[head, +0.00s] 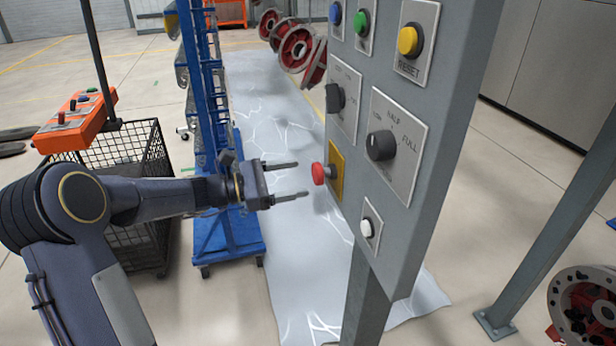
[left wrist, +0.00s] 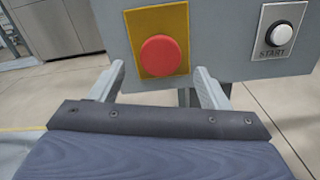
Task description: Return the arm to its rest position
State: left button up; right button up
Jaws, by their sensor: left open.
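My left gripper (head: 297,180) is open and empty in the head view, its two fingers reaching toward a grey control panel (head: 440,115). A red mushroom button (head: 319,173) on a yellow plate sits just beyond the fingertips, with a gap visible. In the left wrist view the red button (left wrist: 160,56) shows between and ahead of the open fingers (left wrist: 160,88). A white START button (left wrist: 281,33) is to its right. My left arm stretches in from the left of the head view. My right gripper is not in view.
The panel also has blue, green and yellow buttons (head: 410,40) and black knobs (head: 380,145). A blue rack cart (head: 228,240) stands behind my left arm. A wire basket (head: 150,165) and orange control box (head: 75,122) are at left. A metal post (head: 545,220) stands at right.

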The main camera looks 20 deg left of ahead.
pick_arm(q)
jog(key=shift+v, duration=0.95)
jog(key=shift+d, duration=0.1)
jog(key=s+d+r+m+g+y+p, duration=0.1)
jog(key=s+d+m+g+y, duration=0.15)
jog(key=s+d+m, duration=0.4)
jog(key=s+d+r+m+g+y+p, duration=0.1)
jog(key=s+m+g+y+p, duration=0.2)
jog(key=s, duration=0.7)
jog(key=s+a+f+m+y, duration=0.2)
jog(key=s+m, duration=0.3)
jog(key=s, duration=0.2)
jog(key=s+a+f+m+t+y, duration=0.1)
jog(key=s+f+m+y, duration=0.2)
jog(key=s+m, duration=0.3)
jog(key=shift+s+a+y+p, duration=0.35)
jog(key=shift+s, duration=0.3)
